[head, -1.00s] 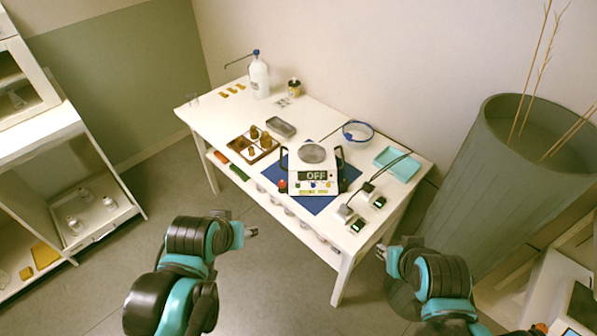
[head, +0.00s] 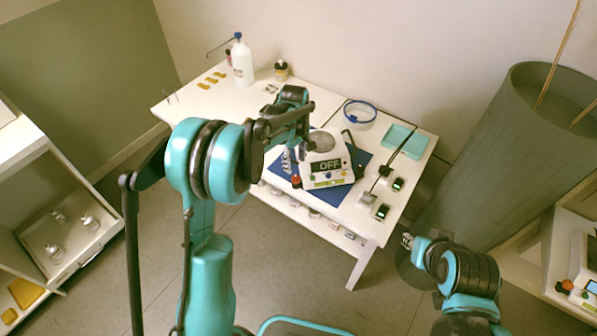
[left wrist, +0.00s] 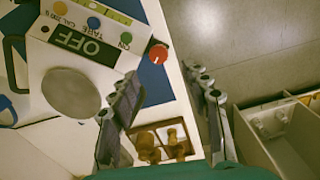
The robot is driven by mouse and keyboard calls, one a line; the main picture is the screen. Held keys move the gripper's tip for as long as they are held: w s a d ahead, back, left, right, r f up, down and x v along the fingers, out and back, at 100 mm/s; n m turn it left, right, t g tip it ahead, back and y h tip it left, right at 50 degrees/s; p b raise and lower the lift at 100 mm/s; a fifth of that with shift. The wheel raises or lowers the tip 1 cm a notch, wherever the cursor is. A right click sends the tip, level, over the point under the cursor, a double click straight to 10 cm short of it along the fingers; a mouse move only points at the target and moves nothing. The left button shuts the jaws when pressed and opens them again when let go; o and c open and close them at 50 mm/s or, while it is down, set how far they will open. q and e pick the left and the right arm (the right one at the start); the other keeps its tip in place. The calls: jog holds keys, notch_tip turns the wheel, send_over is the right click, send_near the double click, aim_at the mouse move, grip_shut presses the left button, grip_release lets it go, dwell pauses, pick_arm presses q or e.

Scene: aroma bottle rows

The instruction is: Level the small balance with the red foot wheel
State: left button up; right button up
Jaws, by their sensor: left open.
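The small balance (head: 332,179) is white, with a round pan and a display reading OFF. It stands on a blue mat (head: 340,197) on the white table. Its red foot wheel (head: 296,181) is at the front left corner; it also shows in the left wrist view (left wrist: 159,54). My left gripper (head: 289,158) is over the table, just left of the balance. In the left wrist view its two fingers are apart and empty (left wrist: 165,82), with the wheel above and between them in the picture. My right gripper (head: 407,241) is beyond the table's front right; its fingers are too small to judge.
A brown divided tray (left wrist: 160,143) with stoppers lies beside the balance, hidden by my arm in the head view. A blue tray (head: 404,138), a blue-rimmed dish (head: 359,112) and small devices (head: 382,210) stand right of it. A bottle (head: 243,64) stands at the back left.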

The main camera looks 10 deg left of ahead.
aim_at(296, 178)
pick_arm(q)
jog(key=shift+w+f, duration=0.15)
jog(key=shift+f, duration=0.3)
notch_tip(296, 178, down, 7)
jog(key=b, duration=0.2)
jog(key=shift+d+f+b, duration=0.1)
jog(key=shift+f+b, duration=0.05)
jog(key=shift+b, duration=0.25)
grip_shut()
